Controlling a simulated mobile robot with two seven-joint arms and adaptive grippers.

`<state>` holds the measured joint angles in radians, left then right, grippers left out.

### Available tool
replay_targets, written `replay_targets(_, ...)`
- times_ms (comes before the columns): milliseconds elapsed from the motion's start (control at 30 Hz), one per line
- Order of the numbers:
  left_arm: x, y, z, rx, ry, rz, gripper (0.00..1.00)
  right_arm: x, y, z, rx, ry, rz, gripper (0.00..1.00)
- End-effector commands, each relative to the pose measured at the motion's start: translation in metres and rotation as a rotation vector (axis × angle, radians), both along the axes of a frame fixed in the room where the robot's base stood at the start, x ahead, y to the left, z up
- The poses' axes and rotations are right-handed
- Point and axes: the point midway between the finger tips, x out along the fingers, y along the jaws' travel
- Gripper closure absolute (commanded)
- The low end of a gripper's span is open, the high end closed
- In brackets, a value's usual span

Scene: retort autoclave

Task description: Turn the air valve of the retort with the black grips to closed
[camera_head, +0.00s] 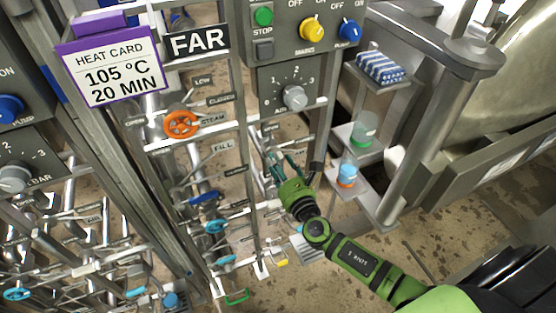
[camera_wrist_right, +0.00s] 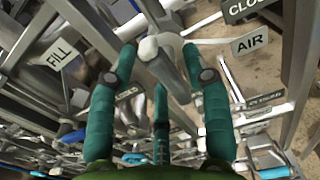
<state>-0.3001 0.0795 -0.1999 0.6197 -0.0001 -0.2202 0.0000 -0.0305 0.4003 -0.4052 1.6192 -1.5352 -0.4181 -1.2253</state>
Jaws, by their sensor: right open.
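My right gripper (camera_head: 277,165) reaches in among the pipes below the BAR gauge panel. I cannot make out the air valve's lever position. A small dark block (camera_head: 316,168) shows right of the gripper. My left gripper is not in view.
A FAR sign (camera_head: 200,40) and a purple-edged heat card (camera_head: 111,70) hang on the frame. An orange steam wheel (camera_head: 181,125) is left of the gripper; a FILL label (camera_wrist_right: 60,54) is left in the wrist view. Shelves with jars (camera_head: 364,130) stand to the right. Pipes crowd the area.

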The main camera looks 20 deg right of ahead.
Motion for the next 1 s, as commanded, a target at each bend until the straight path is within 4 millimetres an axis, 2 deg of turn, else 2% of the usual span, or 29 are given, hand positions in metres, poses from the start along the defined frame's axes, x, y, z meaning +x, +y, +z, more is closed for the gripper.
replay_targets(133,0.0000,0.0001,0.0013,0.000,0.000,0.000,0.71,0.0112,0.0004,0.0000,0.001,0.001,0.000,0.51)
replay_targets(400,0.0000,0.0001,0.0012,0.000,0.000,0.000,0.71,0.0126,0.0004,-0.0008,0.002,0.002,0.001,0.51)
replay_targets(467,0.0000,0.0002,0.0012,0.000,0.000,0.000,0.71,0.0126,0.0003,-0.0008,0.003,0.002,0.000,0.71)
replay_targets(500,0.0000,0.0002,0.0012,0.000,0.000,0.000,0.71,0.0125,0.0003,-0.0008,0.003,0.002,0.000,0.87)
replay_targets(533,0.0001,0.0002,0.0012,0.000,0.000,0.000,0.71,0.0125,0.0003,-0.0008,0.003,0.002,0.000,0.99)
replay_targets(1000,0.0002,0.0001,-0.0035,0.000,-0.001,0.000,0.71,0.0124,-0.0001,-0.0015,0.056,0.001,0.001,1.00)
